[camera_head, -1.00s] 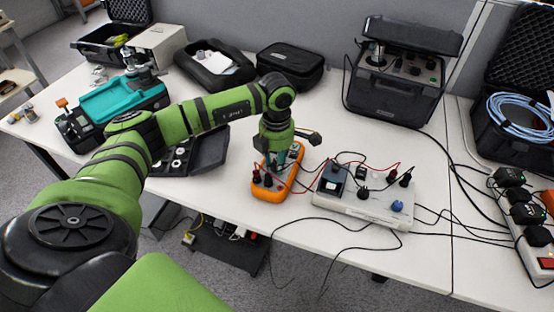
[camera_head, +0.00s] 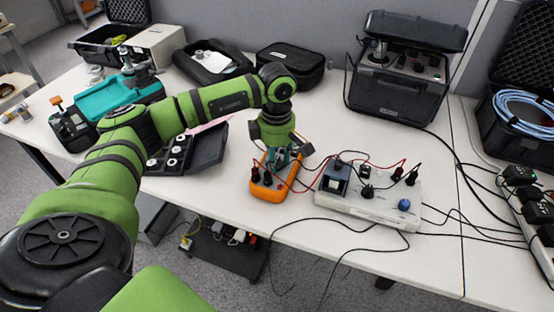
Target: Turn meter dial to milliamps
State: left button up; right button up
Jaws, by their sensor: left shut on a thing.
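The orange meter (camera_head: 268,194) lies on the white table, with red and black plugs (camera_head: 267,177) in its near end. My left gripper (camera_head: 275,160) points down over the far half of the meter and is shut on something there. The dial sits under the gripper and is hidden, so its setting cannot be read. The thing held appears to be the meter dial, but the fingertips are small and partly covered. My right gripper is not in view.
A white device with knobs and plugs (camera_head: 372,203) stands right of the meter, with black and red cables trailing between them. A black case (camera_head: 400,82) stands behind. An open tray (camera_head: 208,150) lies to the left. The table's front edge is close.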

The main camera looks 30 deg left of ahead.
pick_arm(q)
jog(key=shift+a+m, duration=0.15)
jog(key=shift+m, duration=0.15)
jog(key=o, duration=1.1)
jog(key=shift+o, duration=0.2)
jog(key=shift+r, duration=0.2)
notch_tip(320, 180, up, 12)
jog(key=shift+f, duration=0.25)
